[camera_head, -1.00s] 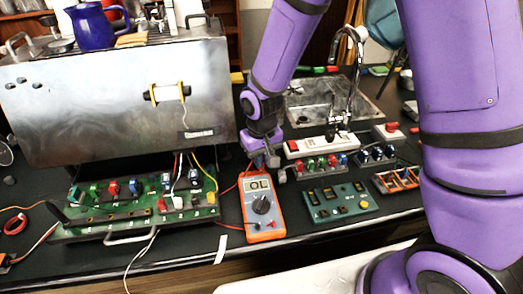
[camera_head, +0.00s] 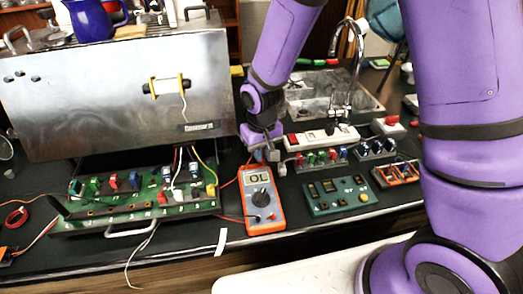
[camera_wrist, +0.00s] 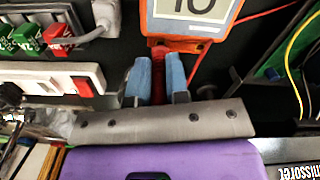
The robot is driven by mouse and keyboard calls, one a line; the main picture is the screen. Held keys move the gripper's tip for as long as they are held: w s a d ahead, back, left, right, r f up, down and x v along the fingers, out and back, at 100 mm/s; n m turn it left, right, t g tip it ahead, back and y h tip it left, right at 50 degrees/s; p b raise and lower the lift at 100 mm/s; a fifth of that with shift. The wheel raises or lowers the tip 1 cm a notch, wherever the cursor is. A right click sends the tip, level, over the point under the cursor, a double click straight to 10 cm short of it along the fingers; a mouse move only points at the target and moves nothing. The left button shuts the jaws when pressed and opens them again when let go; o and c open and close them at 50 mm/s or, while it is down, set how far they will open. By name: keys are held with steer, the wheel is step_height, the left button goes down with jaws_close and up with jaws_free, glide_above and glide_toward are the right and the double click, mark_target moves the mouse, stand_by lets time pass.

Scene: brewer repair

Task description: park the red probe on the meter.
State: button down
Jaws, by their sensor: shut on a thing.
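The orange multimeter (camera_head: 250,211) lies on the dark worktop in the head view, its display reading OL. Its display end shows at the top of the wrist view (camera_wrist: 215,42). My gripper (camera_wrist: 158,70) is at that end of the meter, with its two blue-padded fingers shut on the red probe (camera_wrist: 157,88). The probe lies between the fingers, close to an orange-red part on the meter's edge. I cannot tell whether the probe touches or sits in it. In the head view my gripper (camera_head: 267,153) hides the probe.
A green circuit board (camera_head: 130,222) lies left of the meter under the open metal brewer housing (camera_head: 90,105). A dark green module (camera_head: 335,197) lies to the right. A white power strip (camera_head: 318,138) and several coloured clips are behind it. Red leads run beside the meter.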

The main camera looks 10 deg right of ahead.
steer(key=shift+f, duration=0.6)
stand_by(1.6)
steer(key=c, duration=1)
jaws_free()
steer(key=shift+c, duration=0.2)
steer(key=shift+r, duration=0.1)
step_height(320, 180, up, 11)
steer(key=shift+f, duration=0.2)
